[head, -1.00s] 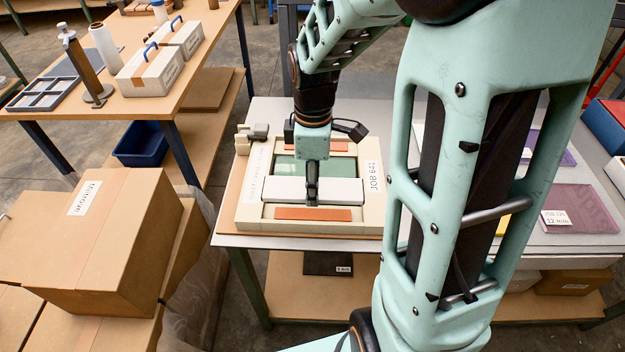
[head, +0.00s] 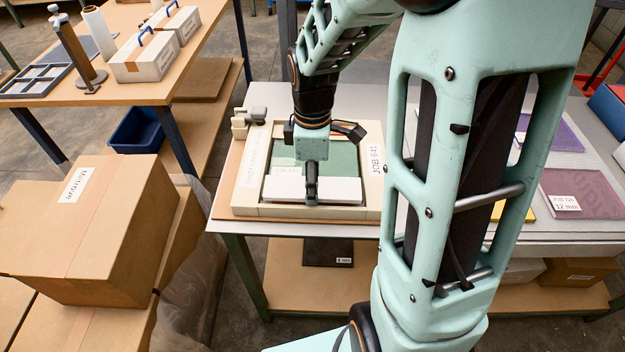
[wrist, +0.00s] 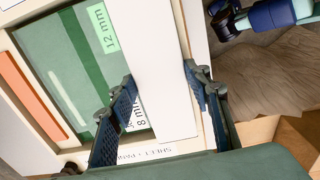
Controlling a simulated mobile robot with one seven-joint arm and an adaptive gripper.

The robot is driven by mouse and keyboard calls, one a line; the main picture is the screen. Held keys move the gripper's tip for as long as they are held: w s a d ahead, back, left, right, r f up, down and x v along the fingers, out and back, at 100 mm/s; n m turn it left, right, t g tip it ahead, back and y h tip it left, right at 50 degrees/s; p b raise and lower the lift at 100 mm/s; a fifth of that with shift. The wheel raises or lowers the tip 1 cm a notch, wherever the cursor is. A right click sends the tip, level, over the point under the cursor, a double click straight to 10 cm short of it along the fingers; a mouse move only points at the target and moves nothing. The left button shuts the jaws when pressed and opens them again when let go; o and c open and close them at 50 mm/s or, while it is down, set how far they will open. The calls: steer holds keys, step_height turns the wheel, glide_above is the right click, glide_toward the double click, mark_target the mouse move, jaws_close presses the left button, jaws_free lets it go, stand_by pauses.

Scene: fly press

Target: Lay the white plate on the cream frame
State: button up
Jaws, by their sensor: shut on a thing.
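The cream frame (head: 372,190) lies on the near left part of the table with a green sheet (head: 343,165) inside its opening. The white plate (head: 340,197) lies over the near side of the opening, roughly level. My gripper (head: 311,198) points down and is shut on the plate. In the wrist view, the fingers (wrist: 163,80) grip both long edges of the plate (wrist: 160,45). An orange strip (wrist: 28,95) shows at the frame's far side there; the near strip is hidden. I cannot tell whether the plate touches the frame.
My arm hides the table's middle. Purple sheets (head: 580,190) lie to the right. Cardboard boxes (head: 100,230) and a workbench (head: 150,90) stand left.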

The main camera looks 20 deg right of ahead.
steer(key=shift+f+b, duration=0.45)
steer(key=shift+f, duration=0.15)
steer(key=shift+r, duration=0.1)
steer(key=o, duration=1.4)
steer(key=shift+c, duration=0.2)
step_height(320, 180, up, 12)
